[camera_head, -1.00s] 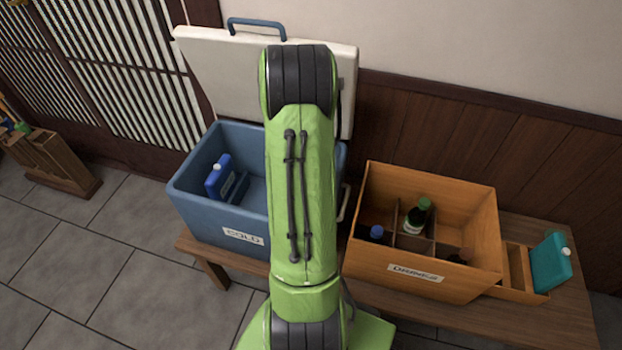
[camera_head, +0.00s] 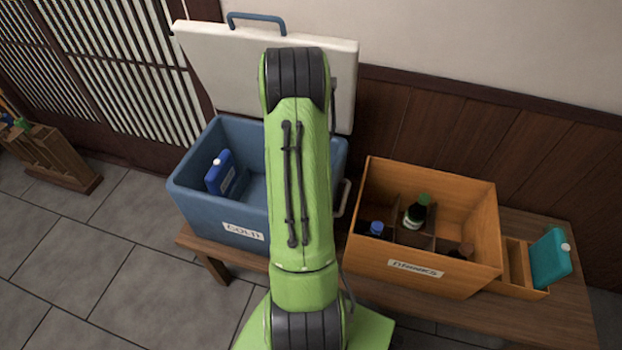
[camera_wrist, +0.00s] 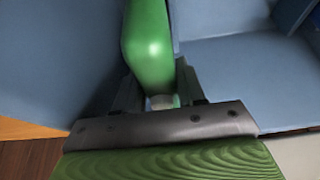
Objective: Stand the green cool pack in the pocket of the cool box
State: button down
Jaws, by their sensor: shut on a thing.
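The green cool pack (camera_wrist: 148,48) is between the fingers of my gripper (camera_wrist: 160,92), which is shut on its capped end. In the wrist view, the pack points away from my gripper among the blue surfaces of the cool box (camera_wrist: 235,75). A thin blue edge runs close along the pack's right side; I cannot tell whether they touch. In the head view, the cool box (camera_head: 195,205) stands open with its pale lid (camera_head: 225,70) raised. My green arm hides its right part, my gripper and the green pack there. The pocket around the green pack is not clearly visible.
A blue cool pack (camera_head: 220,172) stands at the left inside the cool box. A wooden drinks crate (camera_head: 425,255) with several bottles is to the right. A teal pack (camera_head: 550,258) leans in a wooden rack (camera_head: 518,280) at the bench's right end.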

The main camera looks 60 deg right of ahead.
jog(key=shift+f, duration=0.1)
dwell(0.3)
jog(key=shift+f, duration=0.6)
jog(key=c, duration=0.6)
grip_release()
jog(key=shift+o, duration=0.4)
jog(key=o, duration=0.4)
jog(key=shift+s, duration=0.1)
jog(key=shift+s, duration=0.15)
